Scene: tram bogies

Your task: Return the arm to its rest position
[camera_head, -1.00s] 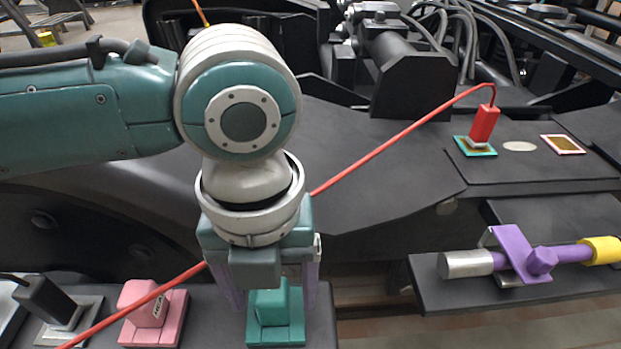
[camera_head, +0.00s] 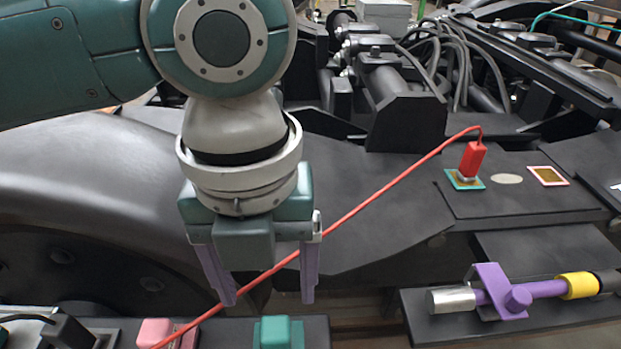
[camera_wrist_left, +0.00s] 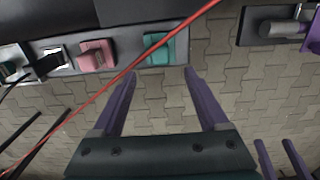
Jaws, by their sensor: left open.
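My left gripper (camera_head: 265,295) has purple fingers spread apart with nothing between them. It hangs above and a little behind the teal block (camera_head: 278,333) on the front shelf. In the left wrist view my left gripper (camera_wrist_left: 160,88) also shows open and empty, with the teal block (camera_wrist_left: 158,47) beyond its fingertips. A red cable (camera_head: 385,186) runs from a red plug (camera_head: 472,160) on a teal-edged plate down past the gripper to the lower left.
A pink block (camera_head: 160,332) and a black plug (camera_head: 68,333) sit on the front shelf at left. A purple clamp (camera_head: 503,293) holds a rod on the right shelf. A pink-edged plate (camera_head: 548,176) lies right of the red plug. Paved floor (camera_wrist_left: 255,110) shows below.

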